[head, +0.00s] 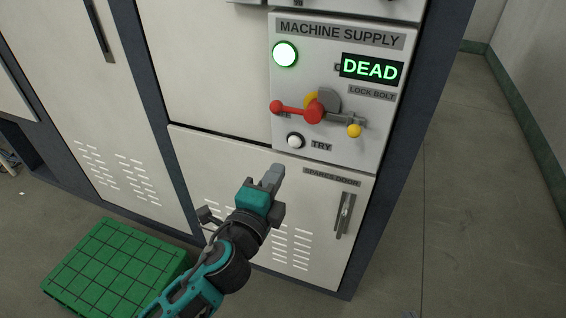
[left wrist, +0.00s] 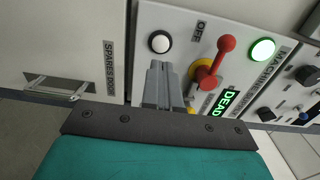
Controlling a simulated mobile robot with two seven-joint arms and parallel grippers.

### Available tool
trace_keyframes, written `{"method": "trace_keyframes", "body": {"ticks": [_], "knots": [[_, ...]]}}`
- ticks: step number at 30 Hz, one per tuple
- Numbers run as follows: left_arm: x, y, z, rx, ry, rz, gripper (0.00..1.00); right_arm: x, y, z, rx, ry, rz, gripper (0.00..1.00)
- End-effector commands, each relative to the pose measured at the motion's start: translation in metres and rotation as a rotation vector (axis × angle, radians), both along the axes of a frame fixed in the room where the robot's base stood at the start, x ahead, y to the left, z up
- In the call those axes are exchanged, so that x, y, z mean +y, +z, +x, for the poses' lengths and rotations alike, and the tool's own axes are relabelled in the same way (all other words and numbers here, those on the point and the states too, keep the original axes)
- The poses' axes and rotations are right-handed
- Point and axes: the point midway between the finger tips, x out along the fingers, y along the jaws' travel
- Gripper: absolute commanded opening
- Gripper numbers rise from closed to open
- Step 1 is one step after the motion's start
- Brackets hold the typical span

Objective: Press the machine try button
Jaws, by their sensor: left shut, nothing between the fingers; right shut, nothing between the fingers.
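The machine supply panel (head: 375,150) carries a white, round try button (head: 295,141) beside a TRY label. The button also shows in the left wrist view (left wrist: 160,42), just beyond my fingertips. My left gripper (head: 276,172) is shut and empty, its tips a little below and left of the button in the head view. The left wrist view shows the closed fingers (left wrist: 157,68) pointing at the panel, with the button face uncovered. I cannot tell the exact gap. My right gripper is not in view.
A red-knobbed lever (head: 313,109) and a yellow-knobbed lock bolt (head: 354,131) project close to the button. A green lamp (head: 285,54) is lit and a display (head: 371,69) reads DEAD. A green crate (head: 110,268) stands on the floor at left; floor at right is clear.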

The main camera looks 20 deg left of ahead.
Motion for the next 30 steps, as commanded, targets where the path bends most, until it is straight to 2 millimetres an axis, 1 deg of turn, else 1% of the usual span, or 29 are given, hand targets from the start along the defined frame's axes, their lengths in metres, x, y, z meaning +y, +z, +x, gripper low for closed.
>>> {"method": "trace_keyframes", "body": {"ticks": [1,3,6,10,15,30], "knots": [[0.000,-0.002,-0.011,0.003,0.000,-0.003,0.00,0.000,-0.002,0.001,-0.002,0.000,0.000,0.00],[0.001,-0.002,-0.022,0.003,0.000,-0.003,0.00,0.000,-0.002,0.001,-0.003,0.000,0.000,0.00],[0.001,-0.002,-0.034,0.002,0.001,-0.003,0.00,0.000,-0.004,0.001,-0.003,0.000,0.000,0.00],[0.001,-0.001,-0.045,0.001,0.000,-0.003,0.00,0.000,-0.006,0.001,-0.003,0.000,0.000,0.00],[0.002,0.000,-0.050,0.000,0.000,-0.001,0.00,0.000,-0.006,0.001,-0.003,0.000,0.000,0.00],[0.002,0.000,-0.049,0.000,0.000,-0.001,0.00,0.000,-0.006,0.001,-0.003,0.000,0.000,0.00]]}}
